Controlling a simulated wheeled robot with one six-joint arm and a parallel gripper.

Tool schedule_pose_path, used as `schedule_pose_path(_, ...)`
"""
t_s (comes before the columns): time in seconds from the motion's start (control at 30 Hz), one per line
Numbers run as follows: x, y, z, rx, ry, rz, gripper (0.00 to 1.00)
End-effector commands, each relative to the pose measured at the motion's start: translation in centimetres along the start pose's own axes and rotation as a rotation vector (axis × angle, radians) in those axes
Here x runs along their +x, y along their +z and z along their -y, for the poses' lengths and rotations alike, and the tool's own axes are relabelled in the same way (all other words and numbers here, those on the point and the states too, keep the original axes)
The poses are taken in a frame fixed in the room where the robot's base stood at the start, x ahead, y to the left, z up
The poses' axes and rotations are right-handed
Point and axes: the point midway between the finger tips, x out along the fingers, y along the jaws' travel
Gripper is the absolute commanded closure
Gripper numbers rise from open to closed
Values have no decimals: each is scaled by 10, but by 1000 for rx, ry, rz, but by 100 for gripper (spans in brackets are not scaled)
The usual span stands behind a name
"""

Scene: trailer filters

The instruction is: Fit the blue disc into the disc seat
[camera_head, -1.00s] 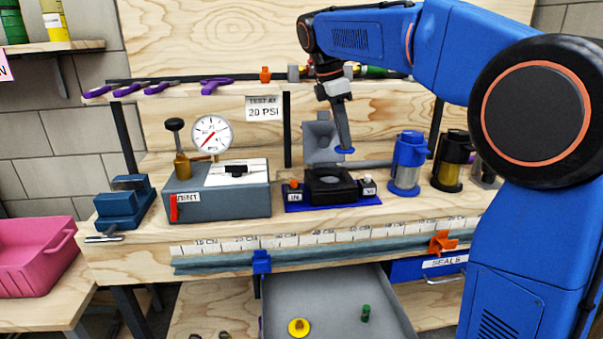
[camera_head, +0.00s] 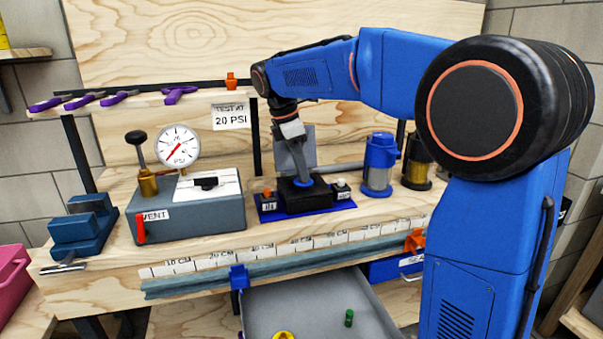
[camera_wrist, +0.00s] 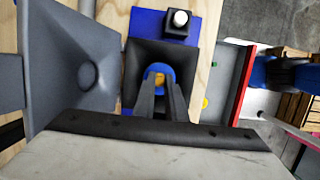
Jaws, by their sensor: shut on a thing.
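The blue disc (camera_head: 304,181) is between the fingertips of my gripper (camera_head: 303,176), over the middle of the black disc seat block (camera_head: 306,199). In the wrist view the disc (camera_wrist: 159,69) shows as a blue ring with a yellow-orange centre, held by both dark fingers of my gripper (camera_wrist: 160,82). The black block (camera_wrist: 140,62) lies around and below it, its recess mostly hidden by the fingers. I cannot tell whether the disc touches the seat. The block stands on a blue base plate (camera_head: 268,214). Its grey lid (camera_head: 302,147) stands open behind.
The grey tester box (camera_head: 190,222) with the gauge is left of the seat. A blue-topped canister (camera_head: 379,164) and a dark one (camera_head: 417,162) stand to the right. An orange knob (camera_head: 267,193) and a white knob (camera_head: 341,184) flank the block. An open drawer (camera_head: 310,305) is below.

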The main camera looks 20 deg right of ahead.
Motion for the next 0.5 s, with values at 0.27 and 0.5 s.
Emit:
schedule_pose_path(0.27, 11, -3, 0, 1, 1, 0, 100)
schedule_pose_path(0.5, 13, -4, 0, 1, 1, 0, 82)
